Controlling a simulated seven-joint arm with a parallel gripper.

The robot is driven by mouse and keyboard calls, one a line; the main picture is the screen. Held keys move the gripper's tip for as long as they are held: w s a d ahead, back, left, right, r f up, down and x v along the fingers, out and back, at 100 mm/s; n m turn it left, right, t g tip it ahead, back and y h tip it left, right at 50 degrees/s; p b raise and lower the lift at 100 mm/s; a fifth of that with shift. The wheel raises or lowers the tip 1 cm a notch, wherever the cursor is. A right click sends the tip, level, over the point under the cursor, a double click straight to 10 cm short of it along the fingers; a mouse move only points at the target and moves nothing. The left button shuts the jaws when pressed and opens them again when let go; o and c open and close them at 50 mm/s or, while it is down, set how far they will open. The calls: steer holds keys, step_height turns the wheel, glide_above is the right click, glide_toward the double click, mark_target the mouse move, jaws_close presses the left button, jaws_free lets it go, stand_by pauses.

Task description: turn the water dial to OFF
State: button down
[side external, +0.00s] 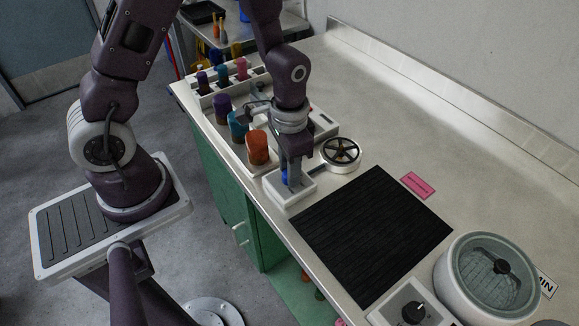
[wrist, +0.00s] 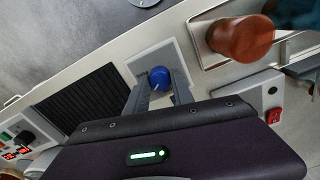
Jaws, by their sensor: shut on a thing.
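The blue dial (side external: 285,177), which looks like the water dial, sits on a small white box (side external: 277,187) near the counter's front edge. It also shows in the wrist view as a round blue knob (wrist: 159,76) with a pale mark. My gripper (side external: 291,174) points down over the box, shut on the dial. In the wrist view its two grey fingers (wrist: 160,90) stand on either side of the knob. The fingers partly hide the dial in the side view. I cannot read any OFF label on the box.
A round black-spoked wheel (side external: 341,152) stands beside the box. A black ribbed mat (side external: 373,235) lies to the right, then a black-knob control box (side external: 400,308) and a round glass-lidded vessel (side external: 490,272).

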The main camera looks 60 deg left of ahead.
steer(key=n, duration=0.5)
steer(key=shift+n, duration=0.3)
steer(key=n, duration=0.5)
steer(key=shift+n, duration=0.4)
steer(key=c, duration=1.1)
jaws_free()
step_height(320, 180, up, 7)
steer(key=shift+r, duration=0.1)
